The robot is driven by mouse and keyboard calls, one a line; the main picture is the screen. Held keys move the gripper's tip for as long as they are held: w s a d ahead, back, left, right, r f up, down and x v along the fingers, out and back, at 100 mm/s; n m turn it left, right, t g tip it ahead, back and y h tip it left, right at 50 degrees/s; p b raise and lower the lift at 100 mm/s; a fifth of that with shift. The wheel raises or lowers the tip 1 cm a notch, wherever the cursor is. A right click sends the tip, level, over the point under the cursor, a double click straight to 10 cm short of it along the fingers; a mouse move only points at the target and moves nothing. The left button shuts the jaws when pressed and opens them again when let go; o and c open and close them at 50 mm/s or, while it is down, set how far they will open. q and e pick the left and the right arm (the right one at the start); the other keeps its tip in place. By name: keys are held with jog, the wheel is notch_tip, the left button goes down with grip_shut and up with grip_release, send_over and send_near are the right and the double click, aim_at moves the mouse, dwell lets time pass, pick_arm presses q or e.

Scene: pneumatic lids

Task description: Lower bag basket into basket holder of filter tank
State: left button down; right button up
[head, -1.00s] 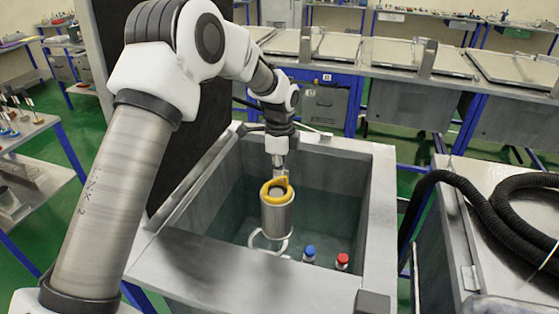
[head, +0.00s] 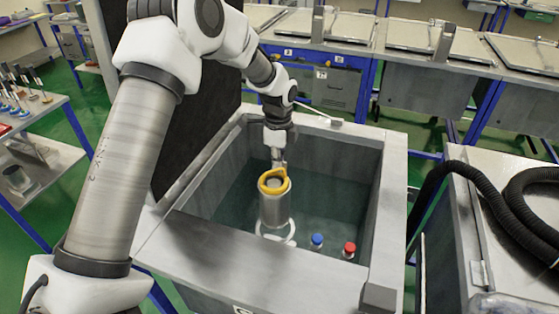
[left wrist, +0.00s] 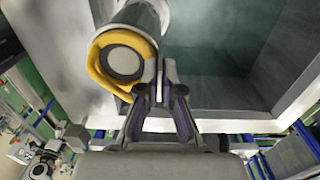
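The bag basket (head: 274,207) is a silver cylinder with a yellow rim and handle. It hangs upright inside the open grey filter tank (head: 270,270). My left gripper (head: 278,166) is above it, shut on the yellow handle. In the left wrist view the basket (left wrist: 147,18) is at the top left, with the fingers (left wrist: 158,88) at its yellow rim. The white ring-shaped basket holder (head: 290,234) shows at the basket's lower end. The basket hides much of it, and I cannot tell whether they touch. My right gripper is not in view.
A blue-capped fitting (head: 317,240) and a red-capped fitting (head: 349,249) stand in the tank right of the holder. The tank's dark raised lid (head: 110,80) is at left. A black hose (head: 440,185) lies on the unit at right.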

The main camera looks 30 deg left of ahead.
pick_arm(q)
jog(key=shift+a+f, duration=0.15)
jog(key=shift+f, duration=0.6)
jog(key=shift+w+f+b, duration=0.1)
jog(key=shift+f+b, duration=0.55)
jog(key=shift+f, duration=0.2)
jog(key=shift+f+b, duration=0.55)
jog(key=shift+f, duration=0.65)
notch_tip(320, 180, down, 13)
jog(key=b, duration=0.6)
jog(key=shift+b, duration=0.3)
jog(key=shift+f+b, duration=0.35)
jog(key=shift+f, duration=0.05)
jog(key=c, duration=1.2)
grip_release()
jog(key=shift+c, duration=0.2)
